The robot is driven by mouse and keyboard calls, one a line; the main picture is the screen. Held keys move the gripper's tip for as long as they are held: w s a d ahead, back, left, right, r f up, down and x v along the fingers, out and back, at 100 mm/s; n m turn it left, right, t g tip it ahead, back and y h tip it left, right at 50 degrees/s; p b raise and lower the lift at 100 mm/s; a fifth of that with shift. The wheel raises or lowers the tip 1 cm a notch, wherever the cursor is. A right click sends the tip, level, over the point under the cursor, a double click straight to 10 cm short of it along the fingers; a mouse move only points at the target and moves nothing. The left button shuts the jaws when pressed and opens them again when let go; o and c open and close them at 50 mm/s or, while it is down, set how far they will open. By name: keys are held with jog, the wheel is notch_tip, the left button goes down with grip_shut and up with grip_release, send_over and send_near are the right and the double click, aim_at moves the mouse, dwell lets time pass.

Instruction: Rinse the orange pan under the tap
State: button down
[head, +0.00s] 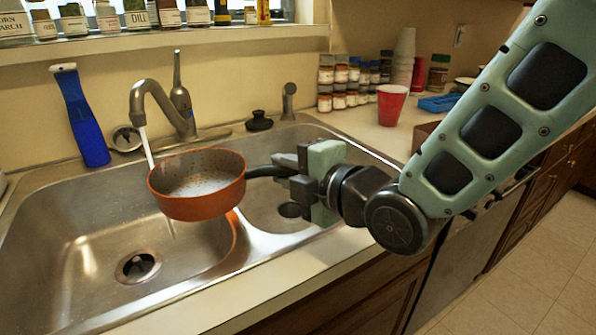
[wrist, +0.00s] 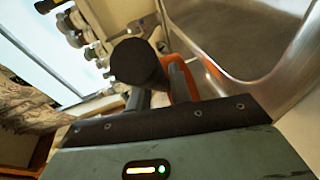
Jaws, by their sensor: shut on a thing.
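The orange pan (head: 196,205) hangs over the left sink basin, roughly level, with speckled residue and some wetness showing inside. Water runs from the tap (head: 160,105) in a thin stream that meets the pan's left rear rim. My gripper (head: 290,175) is shut on the pan's dark handle, to the right of the pan over the right basin. In the wrist view the round dark handle end (wrist: 138,64) stands between my gripper's fingers, with part of the orange pan (wrist: 183,82) behind it. The exact finger contact is partly hidden.
The steel sink's left basin (head: 60,240) has a drain below the pan. A red cup (head: 391,104) and several spice jars (head: 340,85) stand on the counter to the right. Bottles line the sill.

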send_near(232, 165)
jog(key=shift+w+r+x, duration=0.25)
jog(key=shift+r+x, duration=0.15)
jog(key=shift+x, duration=1.85)
jog(key=shift+w+a+f+b, duration=0.1)
jog(key=shift+w+a+f, duration=0.3)
jog(key=shift+a, duration=0.3)
jog(key=shift+w+a+f+b, duration=0.2)
jog(key=shift+w+a, duration=0.3)
jog(key=shift+a, duration=0.25)
jog(key=shift+w+a+f+b, duration=0.1)
jog(key=shift+w+a+f, duration=0.15)
jog(key=shift+w+a, duration=0.35)
jog(key=shift+s+a, duration=0.1)
jog(key=shift+w+d, duration=0.3)
jog(key=shift+w, duration=0.2)
jog(key=shift+s, duration=0.1)
